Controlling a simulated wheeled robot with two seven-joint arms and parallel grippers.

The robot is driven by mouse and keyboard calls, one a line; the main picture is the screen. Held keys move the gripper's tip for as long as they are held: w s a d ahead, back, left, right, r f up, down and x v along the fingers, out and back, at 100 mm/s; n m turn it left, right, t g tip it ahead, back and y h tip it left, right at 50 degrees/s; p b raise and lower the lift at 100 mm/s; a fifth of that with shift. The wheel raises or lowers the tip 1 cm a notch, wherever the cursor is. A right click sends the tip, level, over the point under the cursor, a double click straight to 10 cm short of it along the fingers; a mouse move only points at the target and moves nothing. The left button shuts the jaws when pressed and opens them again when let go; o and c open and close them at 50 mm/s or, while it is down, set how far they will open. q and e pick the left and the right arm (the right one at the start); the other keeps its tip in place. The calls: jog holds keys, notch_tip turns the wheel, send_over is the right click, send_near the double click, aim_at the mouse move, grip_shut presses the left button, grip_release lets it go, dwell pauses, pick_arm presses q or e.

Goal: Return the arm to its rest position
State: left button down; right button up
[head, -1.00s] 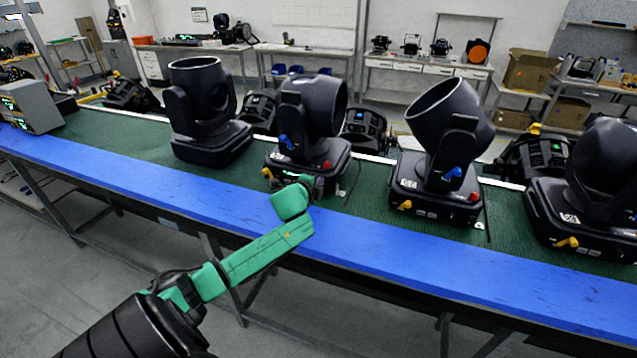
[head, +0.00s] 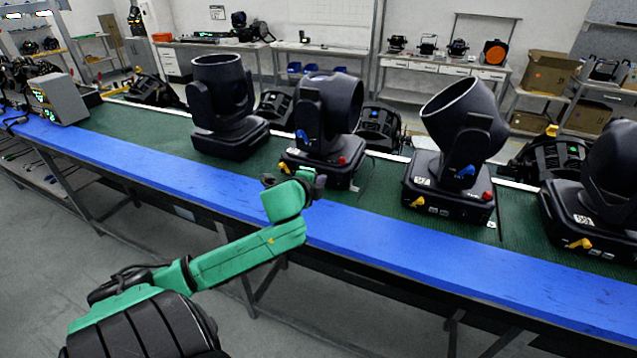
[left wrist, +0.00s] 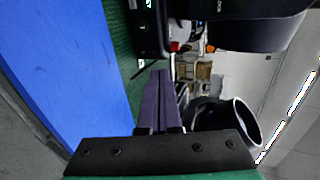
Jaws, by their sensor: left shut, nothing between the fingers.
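My left arm (head: 250,250), green with a black upper part, reaches in from the lower left over the blue front edge of the bench. My left gripper (head: 312,178) is at its end, just in front of the second moving-head lamp (head: 328,115), and partly hidden by the wrist. In the left wrist view the gripper's two dark fingers (left wrist: 160,100) lie together, shut with nothing between them. That view is turned sideways and shows lamp parts (left wrist: 245,25) beyond the fingertips. I cannot tell whether the gripper touches the lamp. My right gripper is not in view.
Black moving-head lamps stand in a row on the green bench top (head: 130,122), including one left (head: 222,105) and one right (head: 462,135). The blue bench edge (head: 420,255) runs across in front. Grey floor (head: 60,260) lies open before it. Shelves stand behind.

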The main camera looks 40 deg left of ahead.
pick_arm(q)
jog(key=shift+s+d+r, duration=0.35)
jog(key=shift+s+r, duration=0.3)
jog(key=shift+s, duration=0.1)
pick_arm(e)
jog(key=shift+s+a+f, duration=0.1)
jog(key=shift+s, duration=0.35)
